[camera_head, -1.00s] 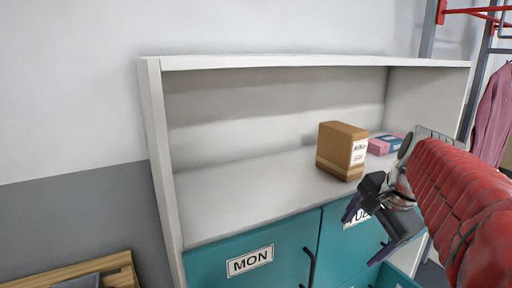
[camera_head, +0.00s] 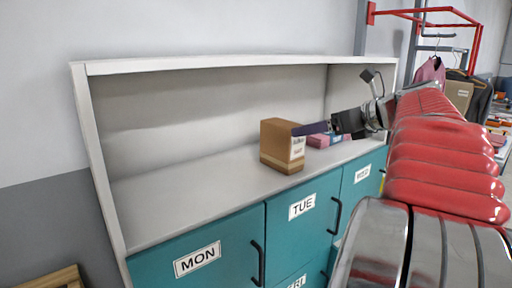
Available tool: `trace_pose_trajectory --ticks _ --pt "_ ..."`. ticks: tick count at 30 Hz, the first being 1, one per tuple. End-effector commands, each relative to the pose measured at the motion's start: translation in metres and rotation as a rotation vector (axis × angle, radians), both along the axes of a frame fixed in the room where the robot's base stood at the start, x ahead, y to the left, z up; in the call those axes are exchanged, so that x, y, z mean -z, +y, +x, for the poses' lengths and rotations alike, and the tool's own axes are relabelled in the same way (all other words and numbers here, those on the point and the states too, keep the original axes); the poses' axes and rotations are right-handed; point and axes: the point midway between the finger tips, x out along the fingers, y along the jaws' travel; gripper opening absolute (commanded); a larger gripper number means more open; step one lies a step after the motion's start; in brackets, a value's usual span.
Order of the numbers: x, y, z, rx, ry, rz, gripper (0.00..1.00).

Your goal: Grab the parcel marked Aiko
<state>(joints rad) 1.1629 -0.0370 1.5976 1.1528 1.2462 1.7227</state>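The brown box parcel (camera_head: 275,146) stands upright on the shelf above the teal doors. Its white label (camera_head: 298,149) faces right; the name, which looked like Aiko a second ago, is now partly covered and too small to read surely. My gripper (camera_head: 300,130) reaches in from the right at the height of the parcel's upper part. One dark finger overlaps the label's top edge in the picture. The other finger is not clearly visible, so I cannot tell whether the fingers are apart or whether they touch the box.
A pink and blue package (camera_head: 319,140) lies on the shelf behind my gripper. Teal doors (camera_head: 230,248) marked MON and TUE sit below, with black handles. The shelf (camera_head: 190,188) left of the parcel is bare. A red rack (camera_head: 425,12) with hanging clothes stands at the right.

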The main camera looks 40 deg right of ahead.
Motion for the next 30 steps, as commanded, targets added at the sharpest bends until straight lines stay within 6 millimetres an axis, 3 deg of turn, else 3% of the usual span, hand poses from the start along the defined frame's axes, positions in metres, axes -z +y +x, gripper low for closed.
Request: trace_pose_trajectory --ticks 11,30 --pt "0.002 -0.002 0.001 0.007 0.0 0.001 0.77" --pt "0.033 0.0 0.074 0.008 0.002 0.0 0.77"
